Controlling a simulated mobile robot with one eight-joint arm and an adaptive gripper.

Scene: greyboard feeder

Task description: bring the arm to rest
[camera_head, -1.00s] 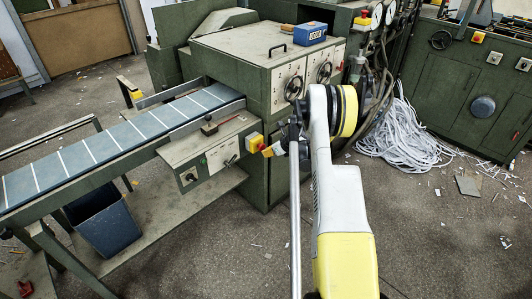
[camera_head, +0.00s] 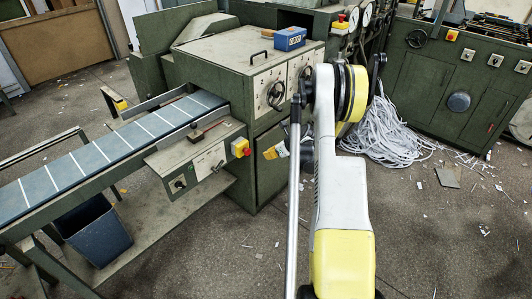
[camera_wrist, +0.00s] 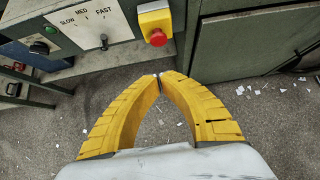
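My gripper (camera_wrist: 159,77) shows in the wrist view as two yellow curved fingers whose tips meet, with nothing between them. Grey floor shows through the gap behind the tips. The gripper is in front of the feeder's control panel (camera_wrist: 95,25), close in the picture to a red stop button (camera_wrist: 158,38) on a yellow box. In the head view my white and yellow arm is raised in the middle, and its links hide most of the gripper.
A green feeder machine (camera_head: 212,80) stands at the left with a slatted blue conveyor (camera_head: 110,150). A blue bin (camera_head: 95,235) is under the conveyor. A blue counter box (camera_head: 290,38) sits on top. White paper strips (camera_head: 385,140) are heaped behind the arm. Open floor is at the lower right.

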